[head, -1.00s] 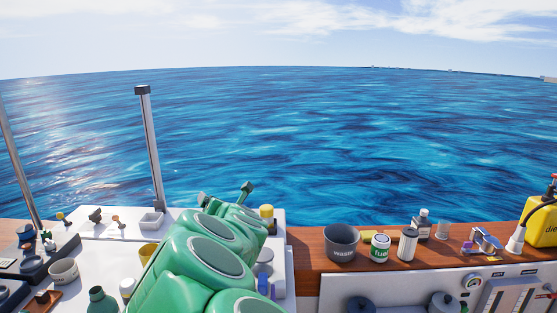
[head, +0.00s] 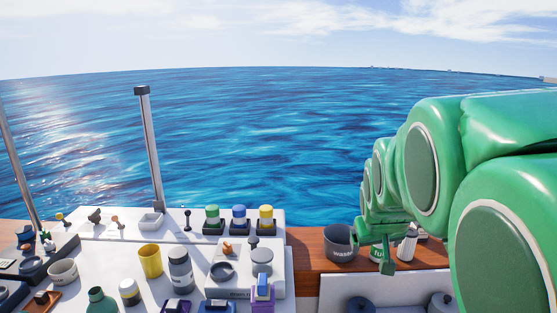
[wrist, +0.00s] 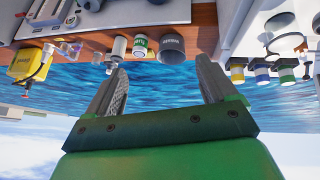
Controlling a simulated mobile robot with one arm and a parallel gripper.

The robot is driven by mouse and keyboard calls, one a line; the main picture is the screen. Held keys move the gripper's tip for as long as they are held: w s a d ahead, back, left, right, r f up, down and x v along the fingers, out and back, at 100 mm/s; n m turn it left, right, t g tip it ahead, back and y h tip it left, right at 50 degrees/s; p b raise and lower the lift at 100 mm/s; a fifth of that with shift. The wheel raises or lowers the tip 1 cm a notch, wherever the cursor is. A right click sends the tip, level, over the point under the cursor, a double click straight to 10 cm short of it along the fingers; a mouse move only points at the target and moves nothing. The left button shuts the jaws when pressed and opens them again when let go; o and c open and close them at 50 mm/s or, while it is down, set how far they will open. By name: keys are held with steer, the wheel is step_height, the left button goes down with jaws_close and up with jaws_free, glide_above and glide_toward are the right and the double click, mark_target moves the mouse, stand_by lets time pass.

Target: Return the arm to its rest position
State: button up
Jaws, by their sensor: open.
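My green arm reaches in from the right side of the head view, and my gripper (head: 385,262) is at its far end, by the wooden ledge near the dark grey waste cup. In the wrist view my gripper (wrist: 160,90) shows two grey ridged fingers wide apart with nothing between them. That view is upside down, with sea and sky behind the fingers. The head view does not show the fingertips clearly.
The waste cup (head: 340,243) stands on the wooden ledge (head: 305,250). A green-and-white can (wrist: 140,46) stands beside it. The white counter at left holds a yellow cup (head: 150,261), a grey bottle (head: 181,270) and several colour-capped jars (head: 239,218). A metal post (head: 152,150) rises behind.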

steer(key=s+a+f+g, duration=0.2)
steer(key=s, duration=0.8)
steer(key=s+a+f+g+y, duration=0.1)
steer(key=s+a+f+g, duration=0.1)
steer(key=s, duration=0.8)
steer(key=s+a+f+g+y, duration=0.1)
steer(key=s+a+f+g, duration=0.1)
steer(key=s, duration=0.9)
steer(key=shift+a+f+m+g, duration=0.3)
steer(key=shift+f+g, duration=0.25)
steer(key=shift+g, duration=0.45)
steer(key=shift+s, duration=0.1)
